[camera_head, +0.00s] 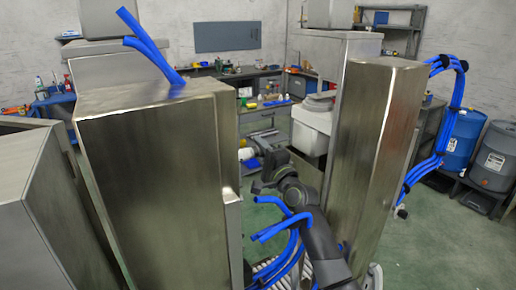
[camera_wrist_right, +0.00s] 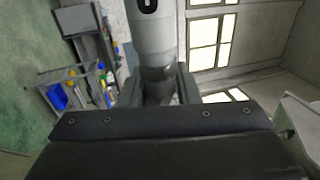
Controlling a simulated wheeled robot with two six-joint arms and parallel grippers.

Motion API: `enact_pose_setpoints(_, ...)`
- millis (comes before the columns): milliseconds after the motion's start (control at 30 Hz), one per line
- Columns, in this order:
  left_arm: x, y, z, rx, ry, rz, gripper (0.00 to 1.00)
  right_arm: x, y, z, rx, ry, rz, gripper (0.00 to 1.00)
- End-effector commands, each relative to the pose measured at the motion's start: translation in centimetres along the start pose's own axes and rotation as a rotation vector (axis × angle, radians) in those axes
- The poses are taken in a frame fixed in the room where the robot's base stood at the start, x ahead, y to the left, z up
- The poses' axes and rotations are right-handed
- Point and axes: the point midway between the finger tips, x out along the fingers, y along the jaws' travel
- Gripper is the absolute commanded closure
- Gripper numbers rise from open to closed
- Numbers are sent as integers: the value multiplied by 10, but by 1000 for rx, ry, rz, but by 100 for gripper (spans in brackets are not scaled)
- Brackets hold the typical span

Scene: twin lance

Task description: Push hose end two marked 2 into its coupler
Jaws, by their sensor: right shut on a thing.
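My right gripper (camera_head: 262,184) is small and dark in the head view, at the end of a dark grey arm between two tall metal blocks. In the right wrist view my right gripper (camera_wrist_right: 160,80) is shut on a pale grey cylindrical piece (camera_wrist_right: 152,38), which I take to be the hose end. A dark mark shows at its top edge, but I cannot read a number. The piece points away from the gripper body. I cannot make out the coupler in either view. My left gripper is not in view.
Tall metal blocks stand at left (camera_head: 150,150) and right (camera_head: 378,140), with a narrow gap between them. Blue hoses (camera_head: 285,228) loop near the right arm. Blue and grey drums (camera_head: 465,140) stand at far right. A cluttered workbench (camera_head: 260,110) is behind.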

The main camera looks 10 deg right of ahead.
Motion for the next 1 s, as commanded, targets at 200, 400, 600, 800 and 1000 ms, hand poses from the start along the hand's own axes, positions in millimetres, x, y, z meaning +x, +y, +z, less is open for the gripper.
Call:
enact_pose_setpoints(200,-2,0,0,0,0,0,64,0,-1,6,1,0,-2,100)
enact_pose_setpoints(400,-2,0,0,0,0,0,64,0,-1,7,0,0,-2,56)
enact_pose_setpoints(600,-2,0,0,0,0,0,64,0,-1,7,0,0,-1,45)
enact_pose_setpoints(800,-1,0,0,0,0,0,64,-1,1,7,-1,0,1,45)
enact_pose_setpoints(1000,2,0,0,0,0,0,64,-17,2,7,-1,-1,-1,45)
